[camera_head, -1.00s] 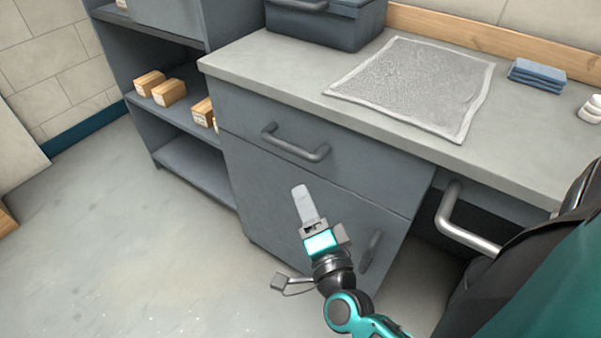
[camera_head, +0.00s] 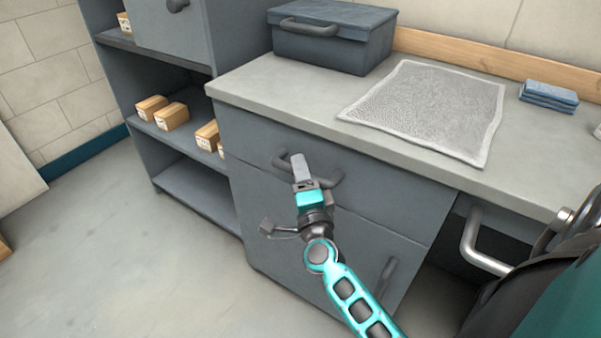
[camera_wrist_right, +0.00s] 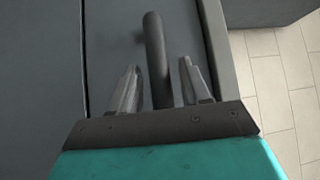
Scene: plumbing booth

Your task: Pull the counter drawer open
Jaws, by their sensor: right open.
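The counter drawer (camera_head: 400,205) is the upper grey front under the countertop, and it looks shut. Its dark bar handle (camera_head: 330,181) runs across the front, partly hidden behind my right gripper (camera_head: 300,165). In the right wrist view the handle (camera_wrist_right: 157,60) lies between the two open fingers of my right gripper (camera_wrist_right: 157,85), with a gap on each side. I cannot tell from the pictures how deep the handle sits between the fingers. My left gripper is not in view.
A cupboard door with its own handle (camera_head: 386,276) is below the drawer. On the counter (camera_head: 290,97) are a toolbox (camera_head: 345,45), a grey mat (camera_head: 425,105) and folded blue cloths (camera_head: 549,93). Shelves (camera_head: 195,190) with small boxes stand left.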

